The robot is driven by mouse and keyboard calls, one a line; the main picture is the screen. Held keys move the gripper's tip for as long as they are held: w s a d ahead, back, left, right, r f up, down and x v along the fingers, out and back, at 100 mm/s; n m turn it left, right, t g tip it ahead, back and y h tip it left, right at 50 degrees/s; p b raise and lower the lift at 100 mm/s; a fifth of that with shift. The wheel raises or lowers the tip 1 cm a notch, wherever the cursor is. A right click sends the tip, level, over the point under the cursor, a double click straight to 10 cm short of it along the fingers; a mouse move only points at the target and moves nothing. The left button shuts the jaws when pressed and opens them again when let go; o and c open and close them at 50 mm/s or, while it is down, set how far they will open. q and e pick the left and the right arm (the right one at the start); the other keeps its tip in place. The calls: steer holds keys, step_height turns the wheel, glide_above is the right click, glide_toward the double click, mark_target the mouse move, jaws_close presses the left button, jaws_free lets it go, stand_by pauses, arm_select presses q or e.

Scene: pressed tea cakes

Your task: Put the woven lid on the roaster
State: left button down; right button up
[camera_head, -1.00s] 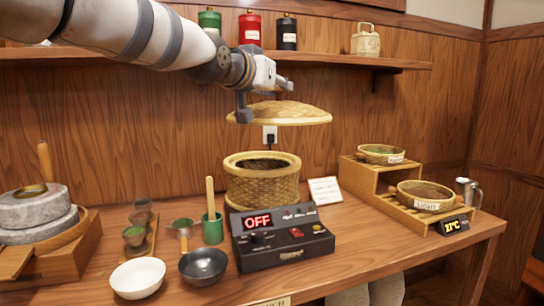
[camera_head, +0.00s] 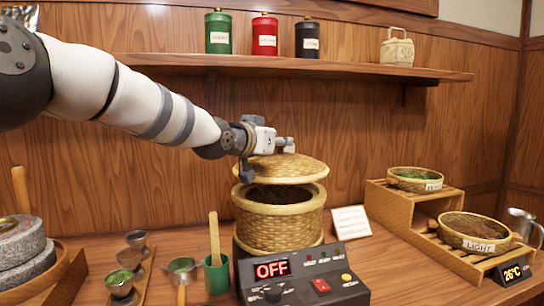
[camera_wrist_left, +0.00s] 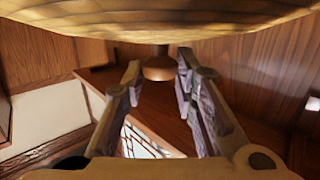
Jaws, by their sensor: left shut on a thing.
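The woven lid (camera_head: 296,168) is a shallow tan dome. My left gripper (camera_head: 266,158) is shut on it from above and holds it roughly level. The roaster (camera_head: 278,230) is a round woven basket behind a black control box. The lid hangs just above its back rim; the dark opening shows below the lid's front edge, so the two look apart there. In the left wrist view the lid (camera_wrist_left: 165,20) fills the top, with its wooden knob (camera_wrist_left: 158,68) by the gripper fingers (camera_wrist_left: 160,90). My right gripper is not in view.
The control box (camera_head: 300,280) reads OFF. A green cup with a whisk (camera_head: 216,274) stands left of the roaster, and a white card (camera_head: 351,221) stands right. A stepped wooden rack (camera_head: 405,215) holds two baskets. A wall shelf (camera_head: 300,66) runs above my arm.

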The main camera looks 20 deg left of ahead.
mark_target(277, 155)
arm_select(q)
steer(key=f, duration=0.2)
steer(key=w+a+f, duration=0.1)
steer(key=shift+f, duration=0.25)
steer(key=shift+s+d+f, duration=0.15)
steer(key=shift+f, duration=0.15)
steer(key=shift+s+d+r, duration=0.25)
steer(key=shift+d, duration=0.05)
steer(key=shift+w+a+f, duration=0.2)
steer(key=shift+a+f, duration=0.05)
steer(key=shift+f, duration=0.1)
steer(key=shift+d+f, duration=0.1)
steer(key=shift+f, duration=0.1)
steer(key=c, duration=1.3)
jaws_free()
steer(key=shift+f, duration=0.15)
